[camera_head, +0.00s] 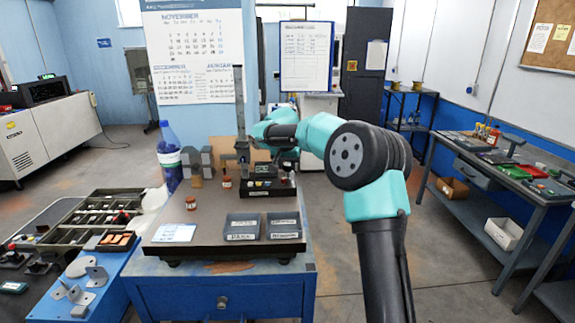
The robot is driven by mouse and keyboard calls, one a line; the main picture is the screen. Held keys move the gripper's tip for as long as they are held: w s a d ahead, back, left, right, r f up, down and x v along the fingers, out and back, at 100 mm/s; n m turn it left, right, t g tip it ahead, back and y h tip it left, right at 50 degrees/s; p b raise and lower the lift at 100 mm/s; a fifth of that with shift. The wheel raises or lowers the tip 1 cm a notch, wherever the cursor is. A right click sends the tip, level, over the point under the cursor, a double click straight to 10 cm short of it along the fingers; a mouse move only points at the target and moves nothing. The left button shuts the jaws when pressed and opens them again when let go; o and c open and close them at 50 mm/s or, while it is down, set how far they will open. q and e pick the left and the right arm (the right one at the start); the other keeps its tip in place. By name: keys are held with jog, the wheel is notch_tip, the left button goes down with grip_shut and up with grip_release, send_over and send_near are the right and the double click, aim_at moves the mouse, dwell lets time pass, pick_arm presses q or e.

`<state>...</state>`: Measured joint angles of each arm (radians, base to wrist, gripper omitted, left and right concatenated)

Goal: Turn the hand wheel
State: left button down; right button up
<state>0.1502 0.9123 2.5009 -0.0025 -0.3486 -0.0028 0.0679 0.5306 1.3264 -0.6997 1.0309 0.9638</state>
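I cannot make out a hand wheel clearly. A dark upright stand with a tall column (239,105) is at the back of the dark bench plate (205,232), and a wheel on it may be hidden or too small to tell. My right arm comes in from the lower right and bends left over the plate's back right. Its wrist end, with the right gripper (284,158), is beside the stand, to its right. The fingers are dark and partly hidden, so I cannot tell whether they are open or touching anything. My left gripper is not in view.
Two grey bins (242,226) sit at the plate's front right. A small red-brown jar (191,203) and a white card (174,233) are to the left. A blue bottle (169,155) stands behind. Trays (92,214) fill the left side. A side bench (490,170) is at right.

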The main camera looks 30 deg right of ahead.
jog(key=o, duration=0.5)
jog(key=shift+c, duration=0.2)
jog(key=shift+n, duration=0.3)
jog(key=n, duration=0.2)
jog(key=n+t+y, duration=0.1)
jog(key=n, duration=0.1)
jog(key=shift+f+y, duration=0.1)
jog(key=shift+y, duration=0.2)
jog(key=shift+n, duration=0.7)
jog(key=shift+s+d+n+y, duration=0.15)
jog(key=shift+n+y, duration=0.45)
jog(key=shift+n, duration=0.65)
jog(key=shift+w+d+n+y, duration=0.1)
jog(key=shift+n+y, duration=0.5)
jog(key=shift+n, duration=0.65)
jog(key=v, duration=1.7)
jog(key=shift+s+r, duration=0.25)
